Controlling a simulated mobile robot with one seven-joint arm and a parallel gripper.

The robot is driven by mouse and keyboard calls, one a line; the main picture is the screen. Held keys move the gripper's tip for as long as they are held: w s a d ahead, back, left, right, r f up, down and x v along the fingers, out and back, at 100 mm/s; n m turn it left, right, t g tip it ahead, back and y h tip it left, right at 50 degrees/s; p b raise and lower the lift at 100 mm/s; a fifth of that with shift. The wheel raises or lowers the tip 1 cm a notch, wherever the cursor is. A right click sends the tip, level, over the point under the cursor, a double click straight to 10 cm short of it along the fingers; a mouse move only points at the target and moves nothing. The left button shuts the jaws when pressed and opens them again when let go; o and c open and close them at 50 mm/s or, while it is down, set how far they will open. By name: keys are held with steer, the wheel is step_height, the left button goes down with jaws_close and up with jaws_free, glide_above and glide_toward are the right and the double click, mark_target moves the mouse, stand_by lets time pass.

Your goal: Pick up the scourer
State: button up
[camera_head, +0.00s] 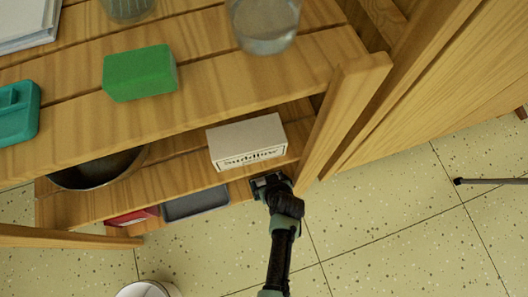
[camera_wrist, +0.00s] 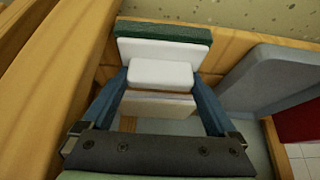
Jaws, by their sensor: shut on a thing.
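The scourer shows in the wrist view as a pale block with a dark green layer (camera_wrist: 165,30) along its far side and a smaller white raised part (camera_wrist: 160,74). My gripper (camera_wrist: 160,80) is shut on it, with one blue finger at each side of the white raised part. In the head view, my gripper (camera_head: 270,184) is at the front edge of the low shelving, below and right of the white lettered box. The scourer is hidden there. I cannot tell whether it still touches the shelf.
A grey tray-like thing (camera_head: 196,203) and a red thing (camera_head: 133,216) lie left of my gripper on the lowest shelf. The white lettered box (camera_head: 247,142) and a dark bowl (camera_head: 98,168) are above. A wooden post (camera_head: 342,110) stands close on the right. A green block (camera_head: 140,72) sits on top.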

steer(key=s+d+p, duration=0.3)
steer(key=s+d, duration=0.1)
steer(key=s, duration=0.8)
